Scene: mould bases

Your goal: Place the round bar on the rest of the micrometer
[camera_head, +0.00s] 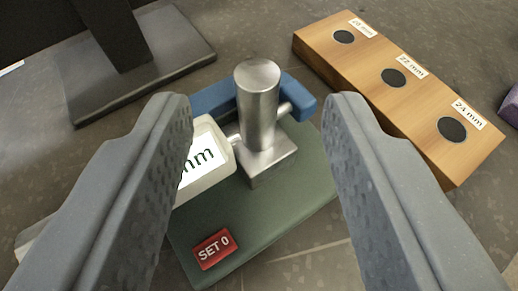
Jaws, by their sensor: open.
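The round bar (258,103) is a short silver cylinder. It stands upright on the square metal rest (266,161) of the micrometer, between the micrometer's two measuring faces. The micrometer has a blue frame (214,99) behind the bar and a pale body with a display (205,160) ending in "mm", partly hidden by my left finger. It stands on a green base (297,205) with a red "SET 0" button (214,249). My gripper (259,112) is open. Its two grey fingers are on either side of the bar and appear clear of it.
A wooden block (420,105) with several dark round holes lies at the right, its labels marking sizes in mm, including 24 mm. A dark monitor-like stand (145,75) is at the upper left. A purple object (509,107) shows at the right edge.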

